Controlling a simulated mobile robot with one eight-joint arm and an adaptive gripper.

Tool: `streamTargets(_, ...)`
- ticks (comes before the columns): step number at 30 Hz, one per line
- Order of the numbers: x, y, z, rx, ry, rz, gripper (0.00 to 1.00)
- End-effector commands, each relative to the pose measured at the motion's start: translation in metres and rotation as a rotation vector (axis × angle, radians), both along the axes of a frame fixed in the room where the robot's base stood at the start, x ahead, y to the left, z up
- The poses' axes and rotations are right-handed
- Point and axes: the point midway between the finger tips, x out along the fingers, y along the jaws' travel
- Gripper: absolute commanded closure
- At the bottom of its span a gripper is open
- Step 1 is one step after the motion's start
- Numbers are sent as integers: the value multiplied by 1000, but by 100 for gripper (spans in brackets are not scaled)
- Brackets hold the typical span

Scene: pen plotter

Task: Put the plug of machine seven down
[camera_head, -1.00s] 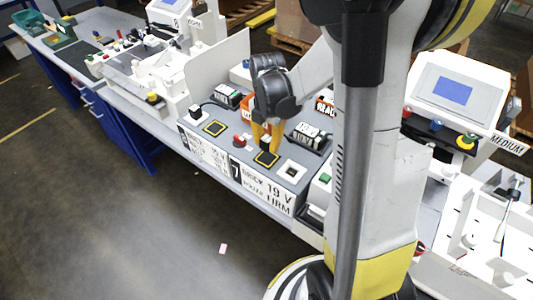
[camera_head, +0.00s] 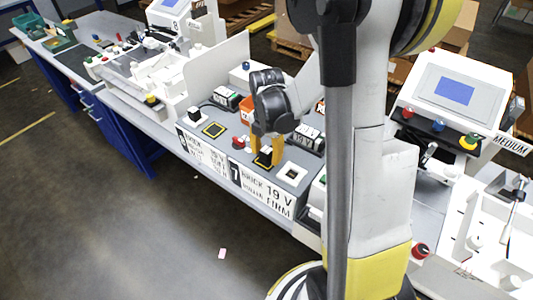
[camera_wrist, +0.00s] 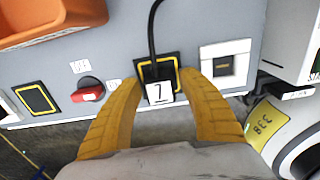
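The plug of machine seven (camera_wrist: 160,92) has a white tag marked 7 and a black cord running up from it. In the wrist view it stands at the black, yellow-bordered pad (camera_wrist: 174,66) on the grey console. My gripper (camera_wrist: 161,78) has its two yellow fingers on either side of the plug, with visible gaps, so it looks open. In the head view my gripper (camera_head: 266,158) points down at the same pad on the console marked 7 (camera_head: 262,187). The plug is mostly hidden there.
A white-framed socket (camera_wrist: 225,65) is right of the pad. A red knob (camera_wrist: 88,90) and another yellow-bordered pad (camera_wrist: 37,99) are to the left. An orange bin (camera_wrist: 50,18) stands behind. A neighbouring machine with a screen (camera_head: 453,90) is at the right.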

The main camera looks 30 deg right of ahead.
Motion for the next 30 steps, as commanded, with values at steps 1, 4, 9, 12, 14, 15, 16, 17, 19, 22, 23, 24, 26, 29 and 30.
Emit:
streamTargets(1, 0, 0, 0, 0, 0, 0, 52)
streamTargets(4, 0, 0, 4, 0, 0, 0, 52)
streamTargets(9, 0, 0, 31, 0, 0, 0, 52)
streamTargets(12, -1, 0, 55, 0, 0, 0, 52)
streamTargets(14, -1, 0, 70, 0, 0, 0, 52)
streamTargets(15, -1, 0, 79, 0, 0, 0, 52)
streamTargets(16, 0, 0, 85, 0, 0, 0, 52)
streamTargets(17, 0, 0, 91, 0, 0, 0, 52)
streamTargets(19, 0, 0, 103, 0, 0, 0, 52)
streamTargets(22, 0, 0, 115, 0, 0, 0, 52)
streamTargets(23, 0, 0, 118, 0, 0, 0, 52)
streamTargets(24, 0, 0, 121, 0, -1, -2, 52)
streamTargets(26, -1, 3, 126, -3, -7, -22, 52)
streamTargets(29, -7, 14, 139, -9, -45, -136, 52)
streamTargets(30, -11, 21, 147, -11, -71, -216, 52)
